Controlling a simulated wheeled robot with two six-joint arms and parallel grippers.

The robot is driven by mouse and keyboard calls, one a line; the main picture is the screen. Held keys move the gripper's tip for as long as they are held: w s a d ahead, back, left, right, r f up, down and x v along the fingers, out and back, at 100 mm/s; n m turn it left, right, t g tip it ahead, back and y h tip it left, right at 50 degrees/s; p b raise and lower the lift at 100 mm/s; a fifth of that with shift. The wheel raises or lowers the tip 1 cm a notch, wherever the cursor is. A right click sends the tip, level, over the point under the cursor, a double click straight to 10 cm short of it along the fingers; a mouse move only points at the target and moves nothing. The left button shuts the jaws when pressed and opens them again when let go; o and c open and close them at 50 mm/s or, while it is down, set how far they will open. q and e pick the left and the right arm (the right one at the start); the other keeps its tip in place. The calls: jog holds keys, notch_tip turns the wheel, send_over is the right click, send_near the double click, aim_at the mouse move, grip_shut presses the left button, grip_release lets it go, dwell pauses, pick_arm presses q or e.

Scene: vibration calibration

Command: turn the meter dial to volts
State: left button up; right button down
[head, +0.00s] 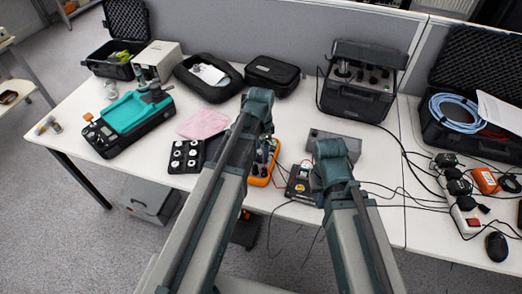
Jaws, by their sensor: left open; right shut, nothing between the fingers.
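An orange-edged meter (262,181) lies on the white table near the front edge, partly hidden behind my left arm. Its dial setting is too small and covered to read. My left gripper (259,112) is above and slightly beyond the meter; it is open, and its fingertips are mostly hidden by my own wrist. My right gripper (327,168) is to the right of the meter, shut and empty, its fingertips also hidden by the wrist. I cannot tell whether either gripper touches anything.
A small dark device (299,186) with leads lies right of the meter, near a grey box (350,145). A black tray of round pieces (185,157) and a pink cloth (203,122) lie left. Cables cross the right side. A black case (357,98) stands behind.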

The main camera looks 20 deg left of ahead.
aim_at(261, 155)
pick_arm(q)
notch_tip(261, 155, up, 12)
jog(key=p, duration=1.1)
jog(key=s+d+n+y, duration=0.1)
jog(key=s+d+n, duration=0.5)
jog(key=s+d, duration=0.4)
jog(key=s, duration=0.4)
jog(key=shift+s+d+r+n, duration=0.15)
jog(key=shift+s+d+n, duration=0.1)
jog(key=shift+n, duration=0.05)
dwell(0.8)
